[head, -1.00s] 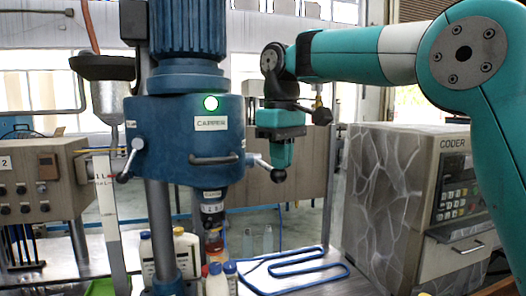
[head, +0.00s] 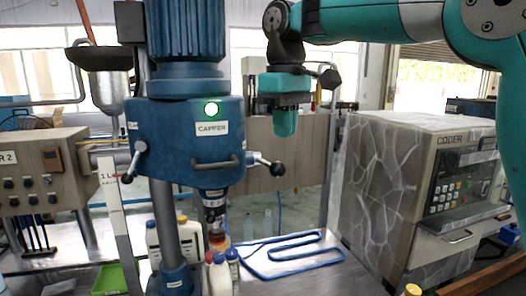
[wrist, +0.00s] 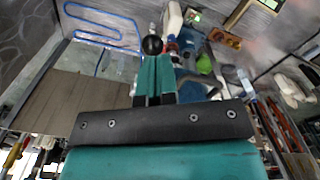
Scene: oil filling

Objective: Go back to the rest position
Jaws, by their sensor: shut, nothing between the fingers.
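My teal gripper (head: 285,124) hangs pointing down from my arm, in the upper middle of the head view. It is shut and empty, in front of a brown panel and right of the blue capper machine (head: 190,140). In the wrist view, its teal fingers (wrist: 154,78) lie together with nothing between them. A black-knobbed capper lever (head: 277,169) is below the gripper in the head view. In the wrist view the knob (wrist: 152,44) appears just beyond the fingertips. The gap between them is hard to judge there.
The coder (head: 400,190) stands on the right. Several bottles, including a white one (head: 220,276), stand around the capper's column. A blue looped tube (head: 290,252) lies on the table. A green tray (head: 110,280) is at lower left. Free space lies between capper and coder.

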